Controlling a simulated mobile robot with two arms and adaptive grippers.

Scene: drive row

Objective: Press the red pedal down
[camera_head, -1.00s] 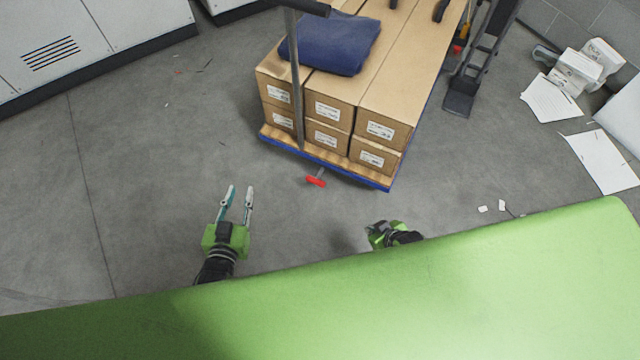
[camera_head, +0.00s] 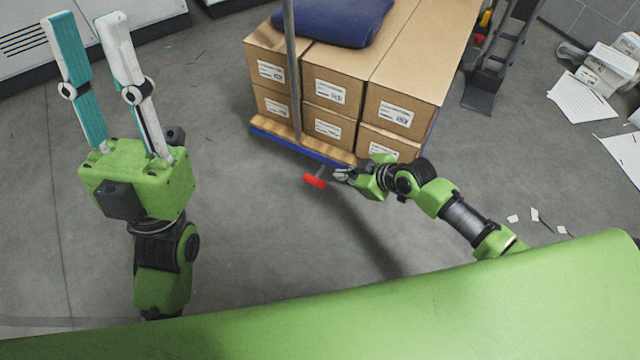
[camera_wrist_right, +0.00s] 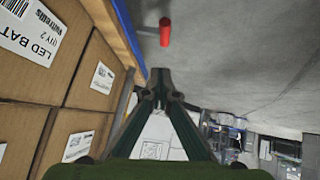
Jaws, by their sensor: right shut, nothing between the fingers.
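The red pedal (camera_head: 315,181) sticks out on a short grey stem from under the front edge of a blue-edged cart (camera_head: 262,134). It also shows in the right wrist view (camera_wrist_right: 165,32), near the top and beyond my fingertips. My right gripper (camera_head: 339,175) is shut and empty, just to the right of the pedal. In the right wrist view its fingertips (camera_wrist_right: 160,82) meet below the pedal, with a gap between them in the picture. My left gripper (camera_head: 95,40) is open and empty, raised at the far left, away from the pedal.
Labelled cardboard boxes (camera_head: 330,90) fill the cart, with a folded blue cloth (camera_head: 335,20) on top. A grey upright post (camera_head: 292,70) stands at the cart's front. Papers (camera_head: 577,95) lie at the right. The floor around the pedal is clear.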

